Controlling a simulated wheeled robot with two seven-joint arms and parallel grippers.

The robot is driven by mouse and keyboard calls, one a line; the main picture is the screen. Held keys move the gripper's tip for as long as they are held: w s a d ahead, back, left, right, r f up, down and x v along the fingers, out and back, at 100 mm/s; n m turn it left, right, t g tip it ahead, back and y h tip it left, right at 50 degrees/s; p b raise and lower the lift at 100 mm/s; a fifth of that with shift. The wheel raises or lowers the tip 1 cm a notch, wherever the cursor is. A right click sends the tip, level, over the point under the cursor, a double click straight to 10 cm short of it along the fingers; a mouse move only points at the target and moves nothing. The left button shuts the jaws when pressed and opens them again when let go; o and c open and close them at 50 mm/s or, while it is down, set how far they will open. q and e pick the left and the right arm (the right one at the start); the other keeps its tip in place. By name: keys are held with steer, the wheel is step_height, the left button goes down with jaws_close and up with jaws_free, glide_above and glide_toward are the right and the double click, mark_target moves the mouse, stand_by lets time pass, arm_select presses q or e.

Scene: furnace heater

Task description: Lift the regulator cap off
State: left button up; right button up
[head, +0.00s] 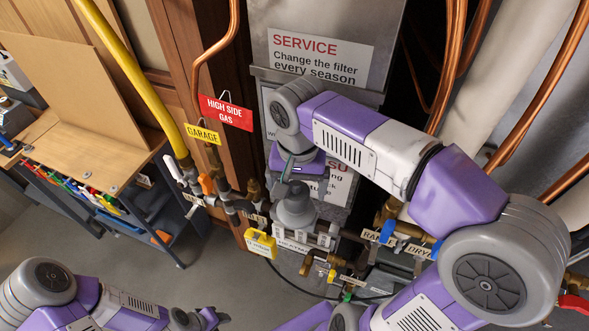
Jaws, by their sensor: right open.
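The grey regulator (295,211) stands upright on the pipework at the centre, with a rounded, stepped top that looks like its cap. A partly hidden white label (294,245) is in front of it. My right gripper (290,174) reaches in from the right and is just above the regulator's top. It is open, with nothing seen in it; its fingers are small and partly hidden by the wrist. I cannot tell whether they touch the cap. My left gripper (208,318) is low at the bottom edge, far from the regulator, and its fingers are unclear.
A yellow tag (260,244) hangs left of the regulator. Valves and a yellow gas pipe (134,77) stand further left, with a red sign (226,112). Copper pipes (446,70) and brass valves crowd the right. A wooden workbench (81,150) is at left; the floor before it is clear.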

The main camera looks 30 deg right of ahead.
mark_target(296, 184)
steer(key=shift+w+f, duration=0.25)
steer(key=shift+f, duration=0.35)
steer(key=shift+w+f, duration=0.2)
steer(key=shift+f, duration=0.4)
steer(key=shift+s+f, duration=0.15)
steer(key=shift+f, duration=0.15)
steer(key=c, duration=0.3)
steer(key=shift+r, duration=0.1)
steer(key=c, duration=0.9)
